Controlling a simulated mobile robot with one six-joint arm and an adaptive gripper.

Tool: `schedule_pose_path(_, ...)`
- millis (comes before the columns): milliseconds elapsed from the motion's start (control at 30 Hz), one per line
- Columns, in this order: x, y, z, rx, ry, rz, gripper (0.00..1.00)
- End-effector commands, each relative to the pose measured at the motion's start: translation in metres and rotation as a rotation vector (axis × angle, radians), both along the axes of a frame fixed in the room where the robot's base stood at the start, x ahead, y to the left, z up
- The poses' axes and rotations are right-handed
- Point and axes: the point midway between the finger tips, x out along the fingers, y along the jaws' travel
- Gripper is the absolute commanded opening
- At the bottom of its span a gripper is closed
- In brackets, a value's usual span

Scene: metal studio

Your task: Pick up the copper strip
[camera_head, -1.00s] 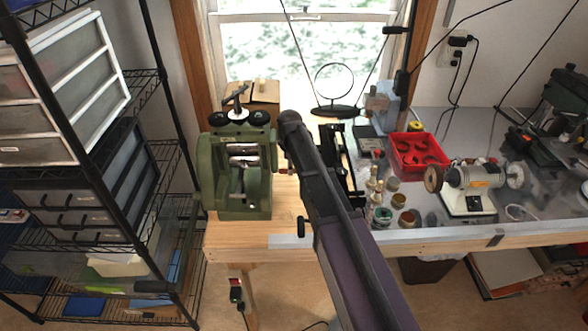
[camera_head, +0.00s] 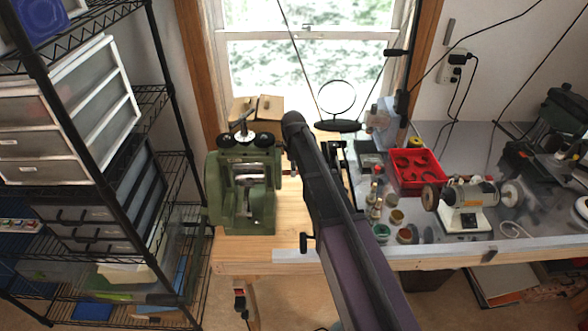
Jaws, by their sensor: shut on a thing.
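I do not see a copper strip in this view. My arm reaches from the bottom right up to the middle of the picture, over the wooden bench (camera_head: 245,250). Its far end covers the bench just right of the green rolling mill (camera_head: 228,195). I cannot make out my gripper or its fingers; they seem hidden behind the arm. Whatever the gripper holds is hidden too.
A round mirror (camera_head: 338,100) stands by the window. A red tray (camera_head: 420,181), small jars (camera_head: 381,232) and a bench grinder (camera_head: 466,193) stand right of my arm. Wire shelving with drawers (camera_head: 50,105) fills the left. Some bare wood lies in front of the mill.

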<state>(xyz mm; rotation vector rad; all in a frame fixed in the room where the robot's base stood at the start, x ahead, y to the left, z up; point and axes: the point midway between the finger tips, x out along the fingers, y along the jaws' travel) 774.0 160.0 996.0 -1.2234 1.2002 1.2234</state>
Motion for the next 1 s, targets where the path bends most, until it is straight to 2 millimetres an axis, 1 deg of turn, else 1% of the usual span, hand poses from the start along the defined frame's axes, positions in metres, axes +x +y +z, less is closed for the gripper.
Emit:
schedule_pose_path(33, 0.000, 0.000, 0.012, 0.000, 0.000, 0.000, 0.00)
schedule_pose_path(600, 0.000, 0.000, 0.078, 0.000, 0.000, 0.000, 0.00)
schedule_pose_path(800, 0.000, 0.000, 0.097, 0.000, 0.000, 0.000, 0.00)
schedule_pose_path(1000, 0.000, 0.000, 0.110, 0.000, 0.000, 0.000, 0.00)
